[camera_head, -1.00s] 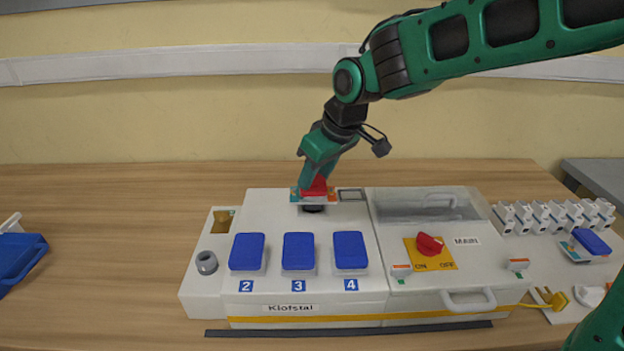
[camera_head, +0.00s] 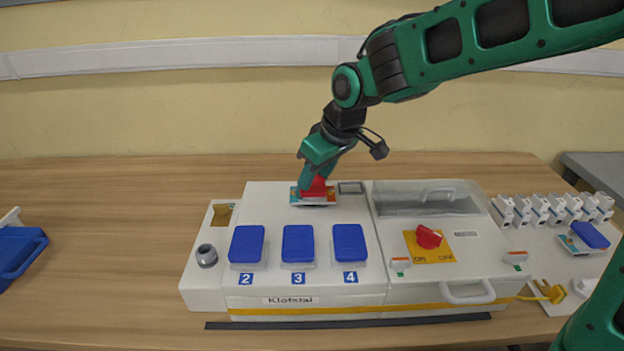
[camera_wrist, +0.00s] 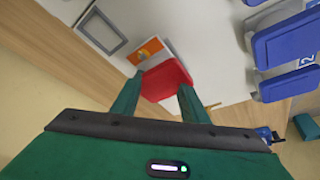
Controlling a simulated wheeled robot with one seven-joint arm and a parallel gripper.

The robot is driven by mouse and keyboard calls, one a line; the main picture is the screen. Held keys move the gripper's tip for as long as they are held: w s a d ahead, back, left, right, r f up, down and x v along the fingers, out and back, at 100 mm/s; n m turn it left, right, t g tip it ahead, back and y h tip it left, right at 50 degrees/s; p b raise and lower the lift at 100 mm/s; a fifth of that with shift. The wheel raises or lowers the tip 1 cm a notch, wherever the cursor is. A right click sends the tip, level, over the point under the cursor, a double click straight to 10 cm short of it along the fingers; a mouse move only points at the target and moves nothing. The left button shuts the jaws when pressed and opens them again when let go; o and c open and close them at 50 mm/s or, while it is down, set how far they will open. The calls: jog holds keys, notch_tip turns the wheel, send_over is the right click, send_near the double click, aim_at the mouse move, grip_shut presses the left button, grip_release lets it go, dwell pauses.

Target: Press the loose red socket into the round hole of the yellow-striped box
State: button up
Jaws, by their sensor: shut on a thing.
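The red socket (camera_head: 318,187) has a flat plate with orange and teal corners. It is at the back left of the yellow-striped box (camera_head: 305,304), and its plate lies at or very near the box top. My gripper (camera_head: 316,182) is shut on it from above. In the wrist view the red socket (camera_wrist: 166,80) sits between the two green fingers of my gripper (camera_wrist: 160,97). The round hole is not visible; the plate covers that spot. I cannot tell whether the plate is fully flush.
Several blue-lidded sockets (camera_head: 298,243) stand on the box in front of my gripper. A red switch (camera_head: 429,238) and a clear cover (camera_head: 425,198) are on its right part. Breakers (camera_head: 550,209) stand farther right. A blue tray (camera_head: 18,251) is at far left. The table between is clear.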

jog(key=shift+f, duration=0.3)
jog(key=o, duration=1.1)
jog(key=shift+f, duration=0.1)
jog(key=shift+o, duration=0.2)
jog(key=w+a+r+v, duration=0.1)
jog(key=v, duration=1.6)
jog(key=shift+w+a, duration=0.2)
jog(key=shift+w, duration=0.15)
